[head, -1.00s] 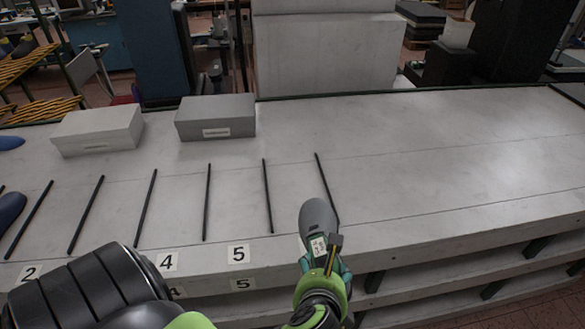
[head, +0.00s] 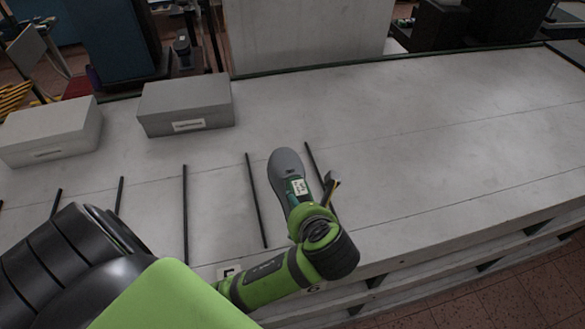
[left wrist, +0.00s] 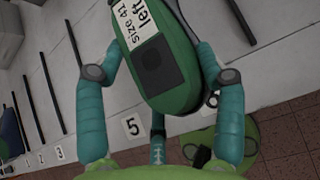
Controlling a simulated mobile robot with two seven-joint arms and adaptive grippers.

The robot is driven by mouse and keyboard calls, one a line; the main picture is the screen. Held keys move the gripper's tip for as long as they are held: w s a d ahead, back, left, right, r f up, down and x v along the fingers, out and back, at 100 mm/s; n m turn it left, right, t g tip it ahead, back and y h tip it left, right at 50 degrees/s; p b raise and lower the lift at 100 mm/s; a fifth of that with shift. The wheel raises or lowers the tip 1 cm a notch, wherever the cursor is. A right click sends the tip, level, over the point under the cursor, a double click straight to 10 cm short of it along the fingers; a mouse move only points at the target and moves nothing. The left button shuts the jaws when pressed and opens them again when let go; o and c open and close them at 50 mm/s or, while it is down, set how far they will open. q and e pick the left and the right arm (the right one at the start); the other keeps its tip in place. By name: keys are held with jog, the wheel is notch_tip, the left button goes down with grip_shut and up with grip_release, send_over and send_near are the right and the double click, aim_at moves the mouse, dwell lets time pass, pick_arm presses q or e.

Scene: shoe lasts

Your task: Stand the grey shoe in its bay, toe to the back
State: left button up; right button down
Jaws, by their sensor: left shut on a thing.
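The grey shoe (head: 287,166) is in my left gripper (head: 298,200). Its rounded grey toe points to the back of the bench. In the left wrist view its green part (left wrist: 160,65) carries a white label reading "size 41 left", with a teal finger on either side. The shoe lies between two black divider rods, a left one (head: 256,200) and a right one (head: 314,164). My wrist hides the front of this bay. I cannot tell whether the shoe touches the bench. My right gripper is not in view.
A grey box (head: 185,106) and a paler box (head: 48,132) stand at the back left of the bench (head: 420,150). More divider rods (head: 185,215) lie to the left. A number 5 tag (left wrist: 133,126) shows in the left wrist view. The bench to the right is clear.

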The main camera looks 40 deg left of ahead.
pick_arm(q)
jog(key=w+a+f, duration=0.1)
jog(key=w+a, duration=0.1)
jog(key=w+a+f, duration=0.1)
jog(key=w+a+f+p, duration=0.1)
jog(key=w+a+f, duration=0.1)
jog(key=shift+w+a+f, duration=0.1)
jog(key=shift+w+a, duration=0.2)
jog(key=shift+f+p, duration=0.3)
jog(key=shift+f, duration=1.7)
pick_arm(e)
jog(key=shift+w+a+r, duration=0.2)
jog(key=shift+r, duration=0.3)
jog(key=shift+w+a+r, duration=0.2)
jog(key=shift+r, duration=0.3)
pick_arm(q)
jog(key=o, duration=1.7)
jog(key=shift+s+d+f, duration=0.1)
jog(key=shift+f, duration=0.1)
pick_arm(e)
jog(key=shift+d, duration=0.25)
pick_arm(q)
jog(key=b+v, duration=0.1)
jog(key=v, duration=1.1)
jog(key=shift+d+b, duration=0.1)
jog(key=shift+b, duration=0.2)
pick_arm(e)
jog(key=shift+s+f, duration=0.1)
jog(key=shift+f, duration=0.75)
